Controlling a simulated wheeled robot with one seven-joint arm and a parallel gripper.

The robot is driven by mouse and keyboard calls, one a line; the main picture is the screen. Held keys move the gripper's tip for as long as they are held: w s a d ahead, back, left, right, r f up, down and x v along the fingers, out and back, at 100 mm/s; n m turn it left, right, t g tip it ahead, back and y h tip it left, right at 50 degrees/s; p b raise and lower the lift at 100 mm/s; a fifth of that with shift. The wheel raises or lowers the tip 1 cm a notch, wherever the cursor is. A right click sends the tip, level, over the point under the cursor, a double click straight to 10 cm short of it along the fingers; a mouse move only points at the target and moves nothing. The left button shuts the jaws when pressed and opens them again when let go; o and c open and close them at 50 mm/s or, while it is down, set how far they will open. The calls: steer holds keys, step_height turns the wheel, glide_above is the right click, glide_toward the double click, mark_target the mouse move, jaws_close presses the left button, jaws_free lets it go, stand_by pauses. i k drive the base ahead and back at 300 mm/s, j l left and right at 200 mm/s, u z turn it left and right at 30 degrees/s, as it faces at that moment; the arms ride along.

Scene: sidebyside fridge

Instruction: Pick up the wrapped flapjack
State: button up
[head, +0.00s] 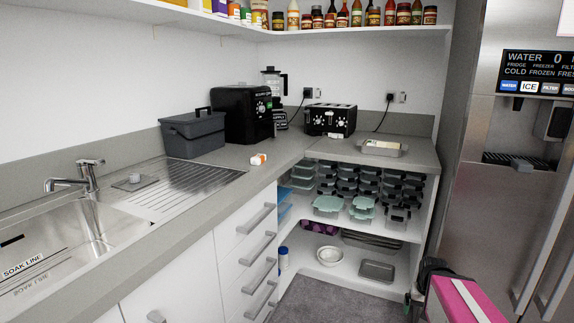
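I cannot say for certain which thing is the wrapped flapjack. A small white and orange item (258,159) lies on the grey worktop near its inner corner. A pale, flat item (383,145) lies in a shallow grey tray (402,153) on the worktop to the right; its wrapping is too small to make out. The black end of my arm, apparently my gripper (428,272), shows at the lower right in front of the open shelves, well away from both items. Its fingers are not clear.
A sink with a tap (85,176) and a ribbed drainer (180,188) is at left. A grey bin (193,134), black machine (243,114) and toaster (330,119) stand along the wall. Tubs (328,205) fill the open shelf. A steel fridge (500,200) stands at right.

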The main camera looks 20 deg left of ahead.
mark_target(258, 159)
steer(key=u, duration=1.4)
